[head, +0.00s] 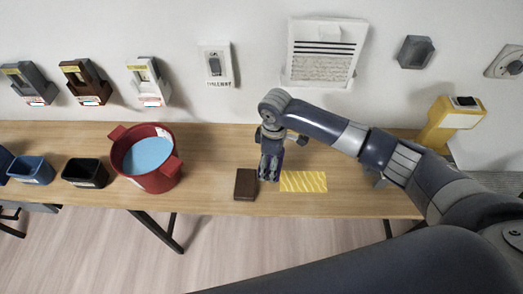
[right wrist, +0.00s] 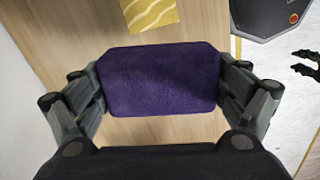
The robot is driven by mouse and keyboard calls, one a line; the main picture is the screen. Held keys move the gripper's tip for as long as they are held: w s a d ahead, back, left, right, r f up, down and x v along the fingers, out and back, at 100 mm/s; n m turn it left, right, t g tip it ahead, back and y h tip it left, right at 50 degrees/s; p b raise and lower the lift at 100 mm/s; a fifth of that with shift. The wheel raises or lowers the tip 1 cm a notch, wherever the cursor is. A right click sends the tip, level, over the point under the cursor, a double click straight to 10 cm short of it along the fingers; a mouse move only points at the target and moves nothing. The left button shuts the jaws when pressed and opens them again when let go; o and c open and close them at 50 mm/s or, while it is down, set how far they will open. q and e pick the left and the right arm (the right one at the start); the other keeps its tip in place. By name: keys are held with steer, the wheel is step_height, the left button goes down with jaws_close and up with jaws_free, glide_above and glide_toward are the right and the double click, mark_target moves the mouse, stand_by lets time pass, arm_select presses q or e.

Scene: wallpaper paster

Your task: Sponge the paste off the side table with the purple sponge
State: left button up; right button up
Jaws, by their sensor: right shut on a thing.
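My right gripper (head: 269,172) is shut on the purple sponge (right wrist: 160,80), which fills the space between its fingers in the right wrist view. In the head view the gripper points down over the side table (head: 215,195), near its front middle. A yellow patch of paste with pale wavy lines (head: 303,181) lies on the wood just right of the gripper. Part of it also shows at the top of the right wrist view (right wrist: 150,12). Whether the sponge touches the table I cannot tell. My left gripper is not seen.
A brown block (head: 245,185) lies close left of the gripper. Further left stand a red pot with blue contents (head: 135,175), a black bin (head: 85,172) and a blue bin (head: 32,170). A yellow device (head: 450,122) stands at the right end. The wood behind the paste is clear.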

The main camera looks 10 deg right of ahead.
steer(key=shift+s+d+f, duration=0.1)
steer(key=shift+d+f, duration=0.1)
steer(key=shift+f, duration=0.05)
steer(key=shift+a, duration=0.1)
steer(key=shift+r+p, duration=0.2)
steer(key=shift+p, duration=0.4)
steer(key=shift+f+b, duration=1.7)
steer(key=shift+f, duration=1.75)
steer(key=shift+r, duration=0.1)
